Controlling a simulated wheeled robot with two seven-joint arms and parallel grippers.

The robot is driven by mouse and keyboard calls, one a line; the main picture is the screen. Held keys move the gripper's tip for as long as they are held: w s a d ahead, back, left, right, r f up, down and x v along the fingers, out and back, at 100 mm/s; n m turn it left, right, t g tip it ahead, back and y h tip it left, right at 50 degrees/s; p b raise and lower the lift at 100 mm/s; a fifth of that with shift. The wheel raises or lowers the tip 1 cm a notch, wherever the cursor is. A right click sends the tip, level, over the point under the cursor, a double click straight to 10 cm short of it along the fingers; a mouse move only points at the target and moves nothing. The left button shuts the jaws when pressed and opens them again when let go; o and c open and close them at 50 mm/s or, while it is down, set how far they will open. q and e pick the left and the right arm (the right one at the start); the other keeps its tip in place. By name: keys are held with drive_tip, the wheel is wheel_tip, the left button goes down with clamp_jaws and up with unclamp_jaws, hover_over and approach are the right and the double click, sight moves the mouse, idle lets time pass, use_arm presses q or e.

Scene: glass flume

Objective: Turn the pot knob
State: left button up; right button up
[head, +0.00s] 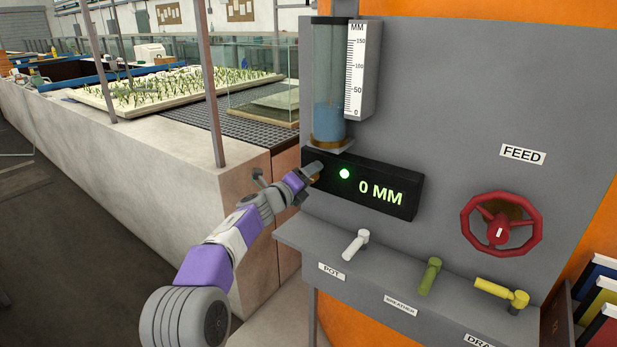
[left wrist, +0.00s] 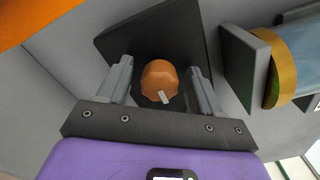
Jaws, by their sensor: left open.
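An orange-brown faceted knob with a pale pointer mark (left wrist: 158,78) sits on a black panel in the left wrist view. In the head view it is mostly hidden behind my gripper at the left end of the black display box (head: 385,207). My left gripper (head: 312,172) is open; in the left wrist view its fingers (left wrist: 160,68) stand on either side of the knob, with gaps showing on both sides. A white lever (head: 356,244) stands on the ledge above a label reading POT (head: 331,271). My right gripper is not in view.
The display reads 0 MM beside a lit green lamp (head: 344,174). A glass cylinder with blue water (head: 328,118) stands above it. Green (head: 429,276) and yellow (head: 502,293) levers share the ledge. A red FEED wheel (head: 500,224) is at right. A concrete flume wall (head: 150,165) lies left.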

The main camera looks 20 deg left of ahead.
use_arm(q)
drive_tip(key=shift+s, duration=0.1)
drive_tip(key=b+v, duration=0.1)
drive_tip(key=v, duration=0.6)
drive_tip(key=shift+s, duration=0.2)
drive_tip(key=shift+a, duration=0.1)
